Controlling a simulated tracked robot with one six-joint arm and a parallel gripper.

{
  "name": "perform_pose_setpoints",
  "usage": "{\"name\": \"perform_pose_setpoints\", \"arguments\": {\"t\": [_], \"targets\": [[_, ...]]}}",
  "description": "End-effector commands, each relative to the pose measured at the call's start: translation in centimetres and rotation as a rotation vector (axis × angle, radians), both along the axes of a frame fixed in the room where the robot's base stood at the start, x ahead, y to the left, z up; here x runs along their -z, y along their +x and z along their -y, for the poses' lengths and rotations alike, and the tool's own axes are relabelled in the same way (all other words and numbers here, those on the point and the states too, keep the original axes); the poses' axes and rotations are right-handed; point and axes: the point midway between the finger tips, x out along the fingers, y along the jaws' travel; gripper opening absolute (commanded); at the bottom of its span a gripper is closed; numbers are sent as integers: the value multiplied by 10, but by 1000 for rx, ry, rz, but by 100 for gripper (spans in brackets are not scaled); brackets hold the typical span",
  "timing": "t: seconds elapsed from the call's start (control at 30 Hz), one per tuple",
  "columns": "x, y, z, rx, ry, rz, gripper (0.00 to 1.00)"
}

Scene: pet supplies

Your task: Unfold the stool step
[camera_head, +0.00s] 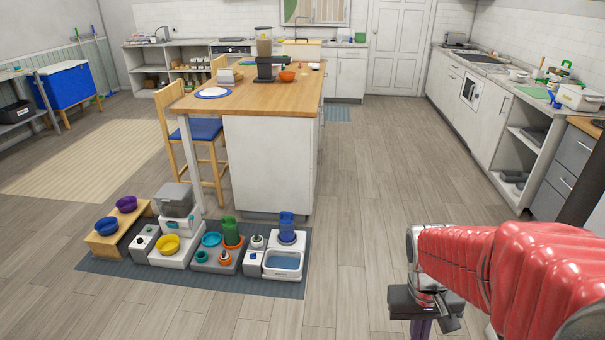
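A tall wooden stool with a blue seat (198,130) stands at the left side of the kitchen island. Its backrest and legs show, but I cannot make out a folding step on it. Part of a second wooden chair back (217,66) shows farther behind. My gripper (424,318) hangs at the lower right, far from the stool and over bare floor. Its fingertips run toward the bottom edge, and a purple part shows below its dark body. I cannot tell whether it is open or shut.
A dark mat (190,280) with pet feeders, bowls and a wooden bowl stand (118,232) lies in front of the island (268,160). The wooden floor (385,170) between the island and the right counter (500,110) is clear. A beige rug (85,160) lies left.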

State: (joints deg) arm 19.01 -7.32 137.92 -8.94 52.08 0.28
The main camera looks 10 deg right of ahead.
Motion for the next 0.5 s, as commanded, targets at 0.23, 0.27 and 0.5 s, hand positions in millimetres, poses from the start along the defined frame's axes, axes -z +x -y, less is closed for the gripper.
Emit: {"name": "perform_pose_setpoints", "arguments": {"t": [0.23, 0.27, 0.5], "targets": [[-35, 6, -38, -27, 22, 143, 0], [-39, 7, -42, -31, 25, 160, 0], [-72, 6, -74, -75, 46, 289, 0]]}}
